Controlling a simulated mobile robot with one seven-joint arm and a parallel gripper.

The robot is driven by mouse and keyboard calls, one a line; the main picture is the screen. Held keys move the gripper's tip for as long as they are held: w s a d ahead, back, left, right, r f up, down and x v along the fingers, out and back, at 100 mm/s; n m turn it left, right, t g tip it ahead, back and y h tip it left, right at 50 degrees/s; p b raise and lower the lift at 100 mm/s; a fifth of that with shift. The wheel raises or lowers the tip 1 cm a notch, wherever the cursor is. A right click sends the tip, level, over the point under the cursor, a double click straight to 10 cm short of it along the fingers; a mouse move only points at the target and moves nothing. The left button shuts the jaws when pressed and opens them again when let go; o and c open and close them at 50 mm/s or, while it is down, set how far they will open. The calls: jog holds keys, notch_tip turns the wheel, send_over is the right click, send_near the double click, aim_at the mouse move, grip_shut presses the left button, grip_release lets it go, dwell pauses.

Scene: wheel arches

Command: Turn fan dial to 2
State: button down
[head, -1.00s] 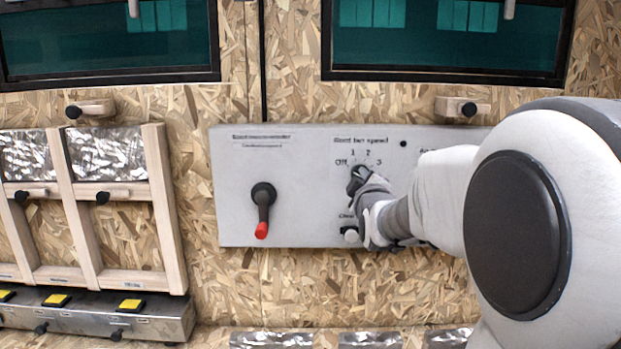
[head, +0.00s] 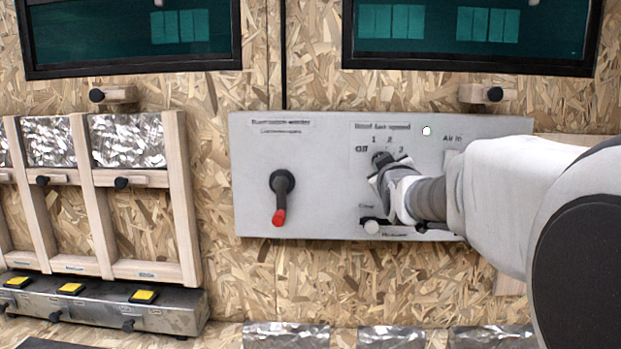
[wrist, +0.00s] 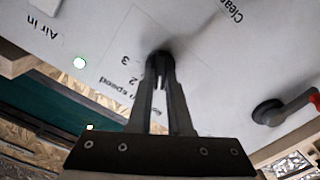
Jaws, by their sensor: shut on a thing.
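The roof fan speed dial (head: 379,157) is a small dark knob on the grey control panel (head: 330,220), with Off, 1, 2 and 3 printed around it. My gripper (head: 388,167) is at the dial, its fingers shut on the knob. In the wrist view the dark dial (wrist: 159,55) sits between the fingertips of my gripper (wrist: 160,68), with 2 and 3 printed beside it. The fingers hide much of the knob, so I cannot tell exactly where its pointer stands. A small round indicator (head: 427,131) up and right of the dial is lit white.
A black lever with a red tip (head: 279,215) hangs downward on the panel's left. A pale knob (head: 371,226) sits just below my gripper. Wooden latches (head: 487,94) and dark windows are above. A metal box with yellow buttons (head: 140,296) is lower left.

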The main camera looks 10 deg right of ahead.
jog(key=shift+d+m+b, duration=0.2)
jog(key=shift+m+b, duration=3.9)
jog(key=shift+m, duration=0.9)
jog(key=shift+r, duration=0.1)
jog(key=c, duration=0.8)
grip_release()
jog(key=shift+c, duration=0.2)
jog(key=shift+s, duration=0.1)
jog(key=v, duration=1.7)
